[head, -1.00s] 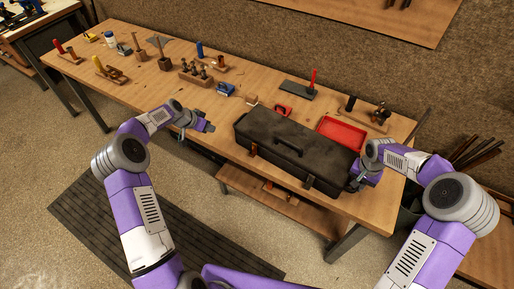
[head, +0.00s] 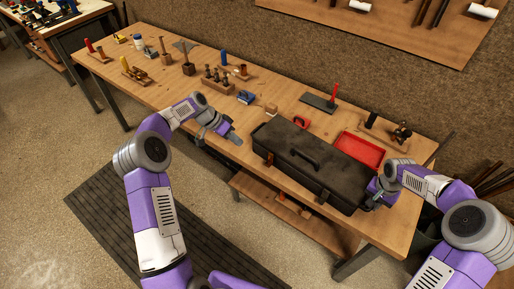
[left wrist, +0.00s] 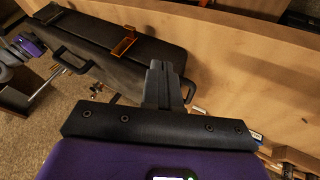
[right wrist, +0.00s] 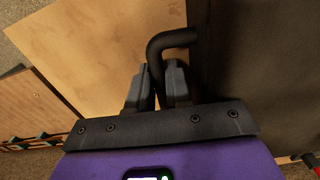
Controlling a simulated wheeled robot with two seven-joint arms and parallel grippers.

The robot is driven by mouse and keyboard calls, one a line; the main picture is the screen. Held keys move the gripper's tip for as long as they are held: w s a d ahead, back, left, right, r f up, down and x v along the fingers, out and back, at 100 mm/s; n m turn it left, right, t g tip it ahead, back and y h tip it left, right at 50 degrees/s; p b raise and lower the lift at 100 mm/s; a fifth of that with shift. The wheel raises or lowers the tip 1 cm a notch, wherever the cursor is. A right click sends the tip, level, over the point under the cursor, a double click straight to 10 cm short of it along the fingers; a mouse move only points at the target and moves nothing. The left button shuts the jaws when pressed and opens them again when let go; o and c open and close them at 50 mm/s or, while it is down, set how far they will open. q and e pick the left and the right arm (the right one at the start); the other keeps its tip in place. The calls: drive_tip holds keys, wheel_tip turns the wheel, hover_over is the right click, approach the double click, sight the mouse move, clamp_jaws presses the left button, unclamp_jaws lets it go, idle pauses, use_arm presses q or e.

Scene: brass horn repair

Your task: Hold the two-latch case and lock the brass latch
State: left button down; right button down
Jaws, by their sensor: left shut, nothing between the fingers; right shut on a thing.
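The black two-latch case (head: 345,177) lies shut on the workbench with a handle on its lid. Its brass latch (head: 269,159) is on the front, near the left end; it shows orange in the left wrist view (left wrist: 122,42). A dark second latch (head: 324,197) is near the right end. My left gripper (head: 237,139) is shut and empty, just left of the case and apart from the latch. My right gripper (head: 373,203) is at the case's right end, shut on the black side handle (right wrist: 165,40). I cannot tell whether the brass latch is fastened.
A red tray (head: 360,150) lies behind the case. A blue object (head: 245,97) and a wooden block with several tools (head: 217,86) stand at the back left. The bench (head: 175,97) has bare wood left of my left gripper. A lower shelf (head: 255,195) is underneath.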

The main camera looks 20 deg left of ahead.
sight(268, 165)
use_arm(q)
drive_tip(key=x, duration=0.8)
drive_tip(key=shift+d+f, duration=0.25)
drive_tip(key=shift+f, duration=0.05)
drive_tip(key=d, duration=0.1)
drive_tip(key=s+d, duration=0.1)
drive_tip(key=shift+d, duration=0.4)
drive_tip(key=shift+s+d+f, duration=0.1)
drive_tip(key=shift+s+d, duration=0.15)
drive_tip(key=shift+d, duration=0.25)
drive_tip(key=shift+s+d, duration=0.25)
drive_tip(key=shift+d, duration=0.45)
drive_tip(key=shift+s+d, duration=0.3)
drive_tip(key=shift+d, duration=0.35)
drive_tip(key=a, duration=0.1)
drive_tip(key=w+a, duration=0.1)
drive_tip(key=a, duration=0.2)
drive_tip(key=shift+w+a, duration=0.1)
drive_tip(key=shift+w, duration=0.3)
drive_tip(key=v, duration=0.9)
drive_tip(key=shift+s+r, duration=0.15)
drive_tip(key=shift+r, duration=0.25)
